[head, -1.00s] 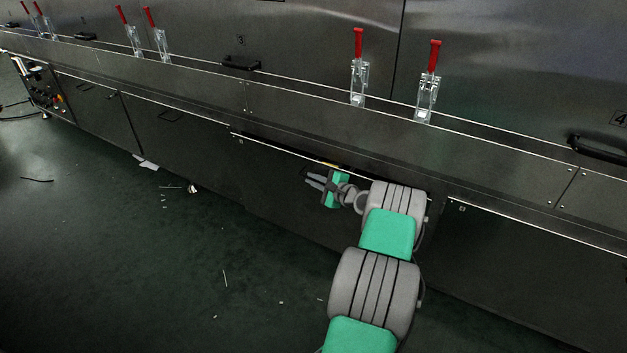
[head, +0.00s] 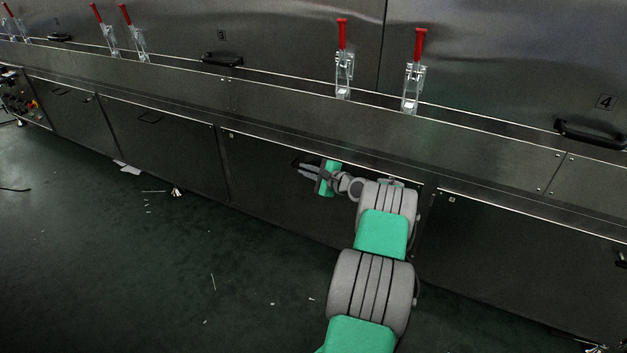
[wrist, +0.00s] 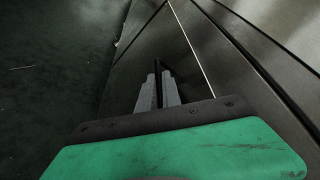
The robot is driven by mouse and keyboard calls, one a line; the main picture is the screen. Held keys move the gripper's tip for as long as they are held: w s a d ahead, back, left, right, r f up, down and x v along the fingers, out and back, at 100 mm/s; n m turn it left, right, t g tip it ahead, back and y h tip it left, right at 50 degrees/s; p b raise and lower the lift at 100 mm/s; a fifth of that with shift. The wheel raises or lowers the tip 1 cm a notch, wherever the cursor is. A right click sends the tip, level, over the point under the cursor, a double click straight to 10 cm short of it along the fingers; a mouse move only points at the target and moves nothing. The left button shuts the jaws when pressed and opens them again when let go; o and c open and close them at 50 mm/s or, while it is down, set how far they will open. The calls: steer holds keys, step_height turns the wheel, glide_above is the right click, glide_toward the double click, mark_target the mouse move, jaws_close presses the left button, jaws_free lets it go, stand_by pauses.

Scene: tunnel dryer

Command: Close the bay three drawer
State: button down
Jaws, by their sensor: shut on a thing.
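The drawer front (head: 265,190) is a wide dark panel low on the dryer, below and to the right of the door marked 3 (head: 221,35). Its bright top edge lies close to the body, and any small gap behind it is hard to see. My gripper (head: 306,172) is at the upper middle of this front. Its grey fingers are shut on the dark handle (head: 296,162), which is mostly hidden. In the wrist view, the fingers (wrist: 158,90) close around a thin dark bar in front of the panel (wrist: 130,85).
Similar panels flank this front, at left (head: 160,145) and right (head: 510,265). Above run a ledge and red-handled clamps (head: 343,60). A black door handle (head: 590,133) sticks out at right. The green floor (head: 120,270) is open, with small scraps.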

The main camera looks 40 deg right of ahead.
steer(key=shift+d+r, duration=0.15)
steer(key=shift+d, duration=0.2)
steer(key=c, duration=1.8)
jaws_free()
steer(key=shift+w, duration=0.1)
steer(key=p+v, duration=0.3)
steer(key=v, duration=0.4)
steer(key=shift+s, duration=0.45)
